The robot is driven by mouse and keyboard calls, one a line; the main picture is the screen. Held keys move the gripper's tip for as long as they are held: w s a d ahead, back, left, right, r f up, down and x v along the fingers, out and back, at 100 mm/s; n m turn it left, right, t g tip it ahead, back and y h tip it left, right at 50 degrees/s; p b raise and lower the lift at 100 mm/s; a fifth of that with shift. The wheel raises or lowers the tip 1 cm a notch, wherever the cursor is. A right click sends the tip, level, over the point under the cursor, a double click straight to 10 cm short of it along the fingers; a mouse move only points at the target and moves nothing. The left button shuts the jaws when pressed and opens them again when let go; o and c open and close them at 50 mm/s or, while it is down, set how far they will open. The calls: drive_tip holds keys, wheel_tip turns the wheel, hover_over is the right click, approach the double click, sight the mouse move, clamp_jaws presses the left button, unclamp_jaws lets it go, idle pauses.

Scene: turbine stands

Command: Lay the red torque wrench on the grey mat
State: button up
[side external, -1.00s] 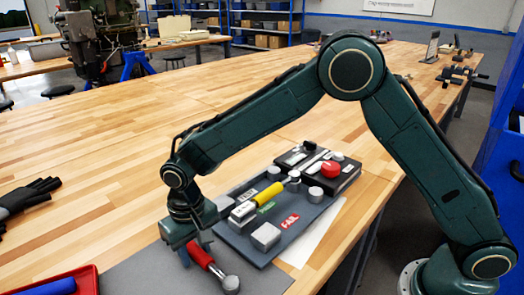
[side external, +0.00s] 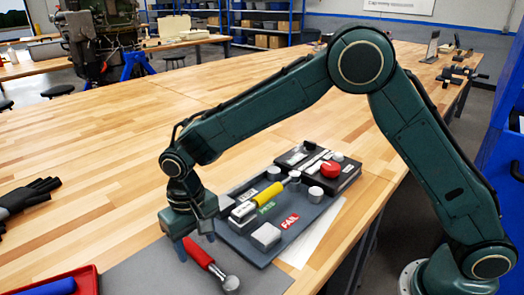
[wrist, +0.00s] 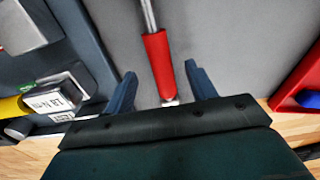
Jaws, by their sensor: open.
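The torque wrench (side external: 203,258) has a red handle and a silver head, and lies on the grey mat (side external: 150,270) beside the dark tray. In the wrist view its red handle (wrist: 158,62) runs between my two blue fingers, with grey mat (wrist: 228,45) on both sides. My gripper (side external: 196,245) is just above the handle's near end, open, with a gap between each finger (wrist: 160,75) and the handle. The wrench's head is outside the wrist view.
A dark tray (side external: 247,253) with metal blocks, a yellow-handled tool (side external: 267,195) and PASS-like and FAIL labels stands right of the mat. A red tray (side external: 88,280) with a blue item is at the left. Black gloves (side external: 28,207) lie far left.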

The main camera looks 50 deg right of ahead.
sight(199, 248)
drive_tip(key=shift+r, duration=2.35)
drive_tip(key=shift+r, duration=0.1)
drive_tip(key=shift+d+r, duration=0.2)
drive_tip(key=s+d+r+t, duration=0.2)
drive_tip(key=s+d+r, duration=0.7)
drive_tip(key=d+r, duration=0.5)
drive_tip(key=s+d+t, duration=0.1)
drive_tip(key=s+d, duration=0.4)
drive_tip(key=s, duration=0.3)
drive_tip(key=s+d+t, duration=0.2)
drive_tip(key=s+d, duration=0.3)
drive_tip(key=s, duration=0.4)
drive_tip(key=shift+d+f+t, duration=0.15)
drive_tip(key=shift+d+t, duration=0.1)
drive_tip(key=shift+t, duration=0.05)
